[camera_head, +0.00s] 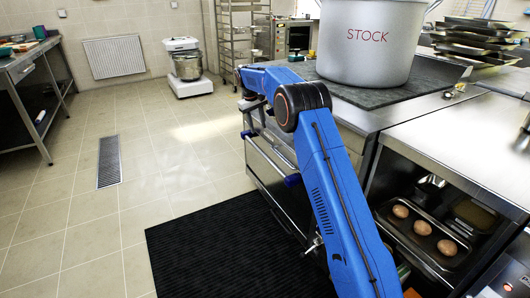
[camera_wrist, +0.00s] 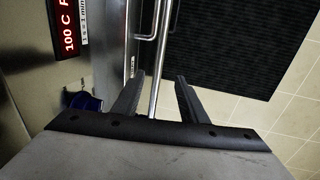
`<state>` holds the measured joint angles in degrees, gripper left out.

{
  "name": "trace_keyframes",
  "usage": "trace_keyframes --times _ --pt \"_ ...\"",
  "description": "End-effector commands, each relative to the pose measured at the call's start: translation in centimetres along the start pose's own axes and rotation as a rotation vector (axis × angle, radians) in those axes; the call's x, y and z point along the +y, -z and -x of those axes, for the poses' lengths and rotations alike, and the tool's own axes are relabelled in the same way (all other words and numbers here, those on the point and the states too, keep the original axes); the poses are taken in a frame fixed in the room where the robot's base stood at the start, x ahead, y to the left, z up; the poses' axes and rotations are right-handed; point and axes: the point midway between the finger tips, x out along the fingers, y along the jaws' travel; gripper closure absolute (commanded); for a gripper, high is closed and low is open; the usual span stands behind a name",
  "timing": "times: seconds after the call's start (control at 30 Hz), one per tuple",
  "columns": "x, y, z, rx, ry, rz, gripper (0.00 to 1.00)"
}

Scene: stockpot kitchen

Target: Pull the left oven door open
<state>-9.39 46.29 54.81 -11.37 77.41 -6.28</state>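The oven front (camera_head: 273,165) is steel and stands under the counter with the stockpot. I cannot tell left from right door clearly; it looks shut. In the wrist view a long thin steel bar handle (camera_wrist: 160,62) runs between the two black fingers of my gripper (camera_wrist: 160,78). My gripper is open, with a finger on each side of the bar and visible gaps; I cannot tell how deep the bar sits between them. A red display (camera_wrist: 69,30) and a blue knob (camera_wrist: 85,101) are at the left. In the head view my gripper is small and mostly hidden by my arm.
A large stockpot (camera_head: 368,45) stands on the counter. A black ribbed mat (camera_head: 215,250) lies before the oven. An open bay at the right holds a tray (camera_head: 400,238) with brown round items. A mixer (camera_head: 187,68) stands farther back.

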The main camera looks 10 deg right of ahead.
Motion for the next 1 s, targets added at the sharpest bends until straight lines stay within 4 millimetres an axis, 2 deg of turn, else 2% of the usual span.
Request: trace_keyframes --times 0.27,0.8,1.0 --pt "0.0 0.0 -3.0 -0.003 0.0 0.0 0.61" --pt "0.0 0.0 -12.5 -0.003 0.0 0.0 0.61" --pt "0.0 0.0 -15.4 -0.001 -0.001 0.0 0.61"
